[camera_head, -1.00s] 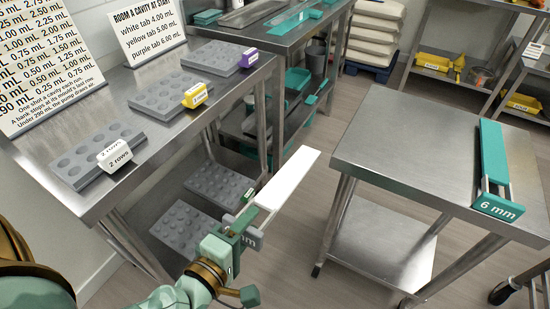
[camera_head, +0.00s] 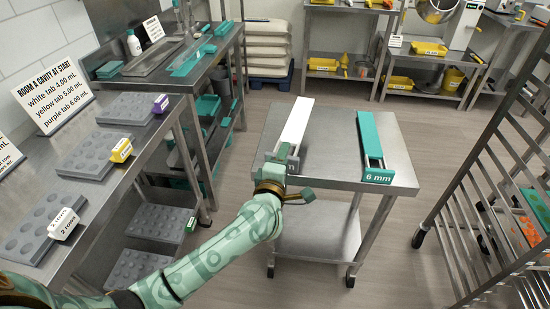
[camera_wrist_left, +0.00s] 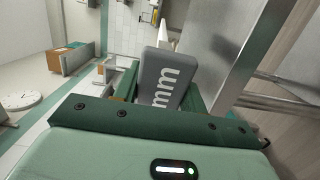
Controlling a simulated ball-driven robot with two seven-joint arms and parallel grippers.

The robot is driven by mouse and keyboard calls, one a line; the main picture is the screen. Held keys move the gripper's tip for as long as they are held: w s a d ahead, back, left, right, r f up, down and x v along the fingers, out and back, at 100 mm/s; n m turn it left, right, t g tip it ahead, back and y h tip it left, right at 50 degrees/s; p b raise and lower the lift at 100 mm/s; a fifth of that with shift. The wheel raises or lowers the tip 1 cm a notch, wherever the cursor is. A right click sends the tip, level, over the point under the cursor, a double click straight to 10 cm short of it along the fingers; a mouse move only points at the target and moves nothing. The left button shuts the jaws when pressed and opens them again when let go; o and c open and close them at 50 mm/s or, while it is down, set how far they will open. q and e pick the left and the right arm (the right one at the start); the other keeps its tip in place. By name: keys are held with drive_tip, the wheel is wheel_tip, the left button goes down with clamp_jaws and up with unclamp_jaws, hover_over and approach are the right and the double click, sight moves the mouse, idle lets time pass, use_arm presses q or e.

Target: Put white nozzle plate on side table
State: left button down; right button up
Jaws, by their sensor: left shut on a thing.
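The white nozzle plate (camera_head: 296,121) is long and flat, with a grey labelled end block that also shows in the left wrist view (camera_wrist_left: 160,78). My left gripper (camera_head: 277,172) is shut on this grey end. In the head view the plate extends away from me over the left part of the steel side table (camera_head: 335,150). I cannot tell whether it touches the top or hovers above it. A teal plate marked 6 mm (camera_head: 372,138) lies on the right part of the same table. My right gripper is not in view.
A bench with grey moulds (camera_head: 85,156) stands at the left, with more moulds on its lower shelf. A steel rack (camera_head: 490,200) stands at the right. The tabletop between the two plates is clear.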

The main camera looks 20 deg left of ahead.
use_arm(q)
drive_tip(key=shift+w+d+f, duration=0.1)
drive_tip(key=shift+d+f, duration=0.15)
drive_tip(key=shift+f, duration=0.2)
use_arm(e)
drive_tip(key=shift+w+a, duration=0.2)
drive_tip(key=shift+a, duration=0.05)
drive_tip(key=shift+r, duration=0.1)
